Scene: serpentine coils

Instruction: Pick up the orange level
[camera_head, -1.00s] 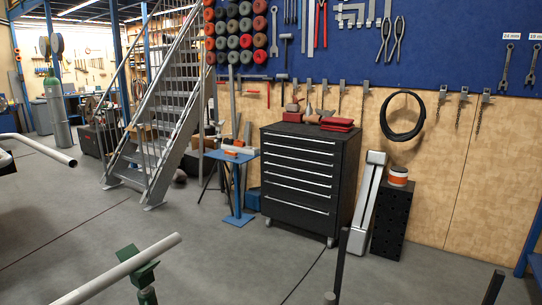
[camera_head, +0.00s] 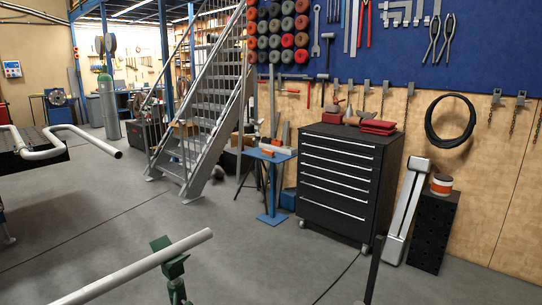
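A small orange thing (camera_head: 267,152) lies on top of the blue stand (camera_head: 271,188), left of the dark drawer cabinet. It may be the orange level, but it is too small to tell. A longer grey piece (camera_head: 276,149) lies beside it on the stand's top. Neither of my grippers is in view.
The black drawer cabinet (camera_head: 335,190) carries red items (camera_head: 377,127). A metal staircase (camera_head: 205,115) stands left of the blue stand. A pale pipe (camera_head: 140,268) on a green support (camera_head: 170,262) crosses the near left. A dark post (camera_head: 373,268) stands at lower right. Grey floor (camera_head: 110,220) is open between.

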